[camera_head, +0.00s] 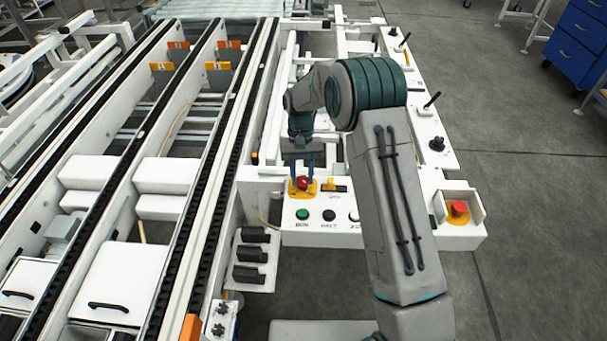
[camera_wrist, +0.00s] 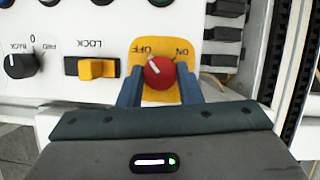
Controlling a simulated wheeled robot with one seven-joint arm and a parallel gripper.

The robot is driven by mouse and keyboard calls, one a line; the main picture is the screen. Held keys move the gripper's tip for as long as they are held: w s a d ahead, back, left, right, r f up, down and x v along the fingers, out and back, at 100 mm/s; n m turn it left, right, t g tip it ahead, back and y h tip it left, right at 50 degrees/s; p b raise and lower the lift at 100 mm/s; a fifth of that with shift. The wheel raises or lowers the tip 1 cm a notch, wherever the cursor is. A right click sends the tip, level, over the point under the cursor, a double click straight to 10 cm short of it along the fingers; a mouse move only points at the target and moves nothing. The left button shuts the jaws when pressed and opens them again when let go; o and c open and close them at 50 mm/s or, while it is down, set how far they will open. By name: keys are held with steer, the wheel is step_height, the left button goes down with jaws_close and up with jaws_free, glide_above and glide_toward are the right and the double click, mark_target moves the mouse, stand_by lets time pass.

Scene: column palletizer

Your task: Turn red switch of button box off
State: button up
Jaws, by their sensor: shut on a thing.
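The red switch (camera_wrist: 160,72) is a round red knob with a white mark on a yellow plate (camera_wrist: 142,46) labelled OFF and ON. In the wrist view the white mark points up and to the left, towards the OFF label. My gripper (camera_wrist: 160,82) has its two blue fingers on either side of the knob, shut on it. In the head view the red switch (camera_head: 302,183) sits on the white button box (camera_head: 290,238), and my gripper (camera_head: 302,178) reaches down to it from above.
A yellow LOCK slider (camera_wrist: 92,68) and a black knob (camera_wrist: 18,66) sit beside the switch. Green and black buttons (camera_head: 329,215) line the box front. A red emergency button (camera_head: 459,208) stands at the right. Conveyor rails (camera_head: 200,150) run along the left.

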steer(key=shift+n+h, duration=0.3)
steer(key=shift+n, duration=0.3)
steer(key=o, duration=1)
steer(key=v, duration=1.4)
steer(key=shift+s, duration=0.15)
